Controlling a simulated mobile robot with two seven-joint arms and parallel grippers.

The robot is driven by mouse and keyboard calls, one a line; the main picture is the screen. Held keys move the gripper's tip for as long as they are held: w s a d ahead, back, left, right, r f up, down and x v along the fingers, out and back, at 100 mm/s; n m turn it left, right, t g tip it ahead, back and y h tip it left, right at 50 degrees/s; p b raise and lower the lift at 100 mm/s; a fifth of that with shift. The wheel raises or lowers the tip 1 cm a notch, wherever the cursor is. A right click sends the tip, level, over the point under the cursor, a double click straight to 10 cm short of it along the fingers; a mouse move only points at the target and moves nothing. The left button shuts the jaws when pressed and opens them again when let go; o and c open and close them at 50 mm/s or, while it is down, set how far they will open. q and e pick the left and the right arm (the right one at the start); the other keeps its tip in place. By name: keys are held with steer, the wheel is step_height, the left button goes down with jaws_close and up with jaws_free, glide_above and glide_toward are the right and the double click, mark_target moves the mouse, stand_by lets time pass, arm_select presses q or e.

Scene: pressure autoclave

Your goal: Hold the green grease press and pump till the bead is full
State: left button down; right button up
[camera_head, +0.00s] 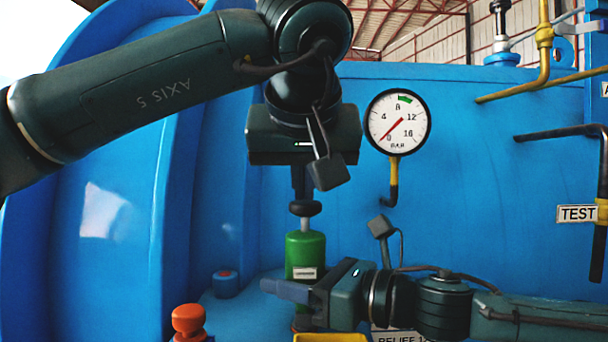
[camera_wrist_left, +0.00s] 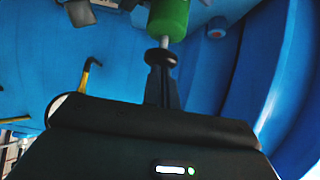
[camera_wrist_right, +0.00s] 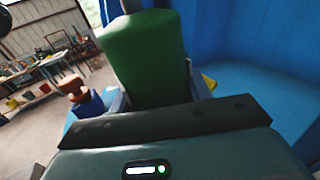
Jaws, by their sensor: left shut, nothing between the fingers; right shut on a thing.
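The green grease press (camera_head: 305,252) stands upright in front of the blue vessel, with a black knob (camera_head: 305,208) on a pale rod at its top. It shows in the left wrist view (camera_wrist_left: 168,18) and in the right wrist view (camera_wrist_right: 146,58). My right gripper (camera_head: 290,290) comes from the right and is shut on the press's lower body. My left gripper (camera_head: 303,198) points down from above, shut and empty, its fingertips at the knob; I cannot tell whether they touch it. The knob also shows in the left wrist view (camera_wrist_left: 160,58). No bead can be made out.
A round gauge (camera_head: 398,121) is at the upper right, its needle near 0. An orange-red knob (camera_head: 188,320) and a blue cap (camera_head: 225,284) are left of the press. A yellow part (camera_head: 330,338) is below. Pipes and a TEST sign (camera_head: 577,214) are at right.

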arm_select(q)
steer(key=shift+f, duration=1.1)
steer(key=shift+r, duration=0.4)
steer(key=w+r+v, duration=0.2)
steer(key=v, duration=1)
steer(key=shift+s+r, duration=0.25)
steer(key=shift+s, duration=0.05)
step_height(320, 180, up, 2)
steer(key=shift+r, duration=0.15)
